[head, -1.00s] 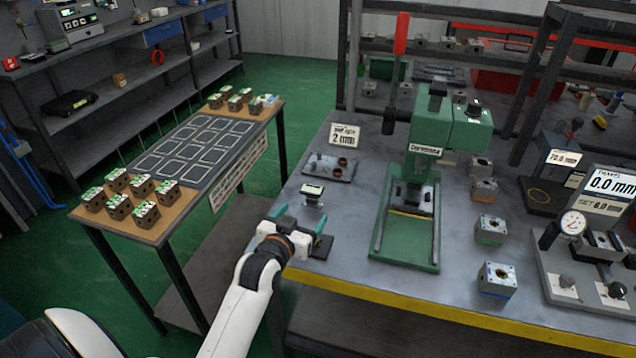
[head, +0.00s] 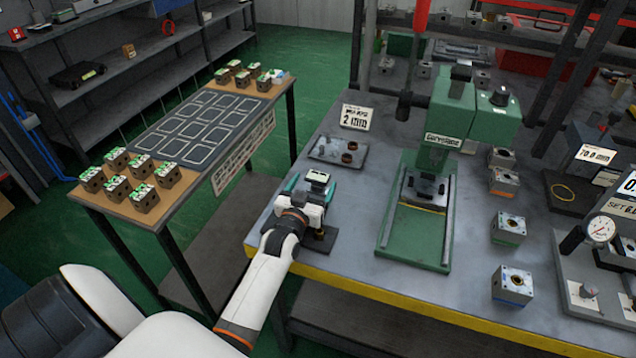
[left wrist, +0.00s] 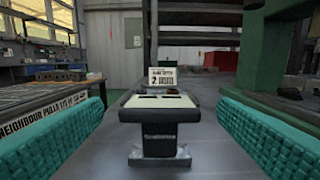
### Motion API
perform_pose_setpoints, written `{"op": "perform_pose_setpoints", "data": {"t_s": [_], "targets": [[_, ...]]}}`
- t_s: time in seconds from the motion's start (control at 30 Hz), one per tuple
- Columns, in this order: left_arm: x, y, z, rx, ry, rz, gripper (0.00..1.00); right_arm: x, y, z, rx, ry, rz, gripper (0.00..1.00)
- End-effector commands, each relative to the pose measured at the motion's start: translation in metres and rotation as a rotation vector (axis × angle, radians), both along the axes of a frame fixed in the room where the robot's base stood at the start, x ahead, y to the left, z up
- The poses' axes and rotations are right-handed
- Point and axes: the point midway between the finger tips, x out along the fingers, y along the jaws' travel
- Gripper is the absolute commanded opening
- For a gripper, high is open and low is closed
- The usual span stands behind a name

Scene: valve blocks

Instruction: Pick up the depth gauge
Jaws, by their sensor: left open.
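The depth gauge (head: 319,177), which I take to be the small block with a dark body and pale top, stands upright near the bench's left edge. In the left wrist view the gauge (left wrist: 160,116) is centred ahead, on a grey metal foot. My left gripper (head: 311,187) is open, its teal fingers on either side of the gauge in the head view. The left wrist view shows a gap between each finger and the gauge; contact is not visible. My gripper hides the gauge's lower part in the head view. My right gripper is not in view.
A dark pad (head: 321,241) is beside my gripper. A green press (head: 416,225) stands to the right. Several valve blocks (head: 509,229) stand beyond it.

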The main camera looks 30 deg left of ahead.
Motion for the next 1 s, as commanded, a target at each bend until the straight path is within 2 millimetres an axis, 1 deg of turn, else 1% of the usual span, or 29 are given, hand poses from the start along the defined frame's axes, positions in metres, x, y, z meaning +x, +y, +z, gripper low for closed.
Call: {"op": "perform_pose_setpoints", "data": {"t_s": [0.03, 0.1, 0.2, 0.33, 0.47, 0.67, 0.9, 0.97, 1.0], "targets": [[0.005, 0.001, 0.001, 0.000, -0.002, 0.000, 0.82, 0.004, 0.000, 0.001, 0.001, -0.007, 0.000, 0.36], [0.015, 0.004, 0.002, 0.001, -0.003, 0.000, 0.82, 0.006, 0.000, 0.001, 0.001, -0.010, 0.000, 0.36], [0.032, 0.008, 0.002, 0.001, -0.003, 0.000, 0.82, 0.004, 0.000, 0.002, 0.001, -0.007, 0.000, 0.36], [0.049, 0.012, 0.001, 0.000, -0.001, -0.001, 0.82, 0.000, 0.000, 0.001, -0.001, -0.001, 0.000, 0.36], [0.055, 0.013, 0.001, 0.000, 0.000, -0.001, 0.82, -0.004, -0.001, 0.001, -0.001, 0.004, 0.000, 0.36], [0.055, 0.013, 0.001, 0.000, 0.000, -0.001, 0.82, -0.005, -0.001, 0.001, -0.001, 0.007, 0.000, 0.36], [0.055, 0.013, 0.001, 0.000, 0.000, 0.000, 0.43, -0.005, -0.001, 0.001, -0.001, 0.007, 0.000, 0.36], [0.055, 0.013, 0.001, 0.000, 0.000, 0.000, 0.33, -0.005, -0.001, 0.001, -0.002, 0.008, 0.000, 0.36], [0.055, 0.013, 0.001, 0.000, -0.002, 0.000, 0.30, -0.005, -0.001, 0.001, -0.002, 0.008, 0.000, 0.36]]}}
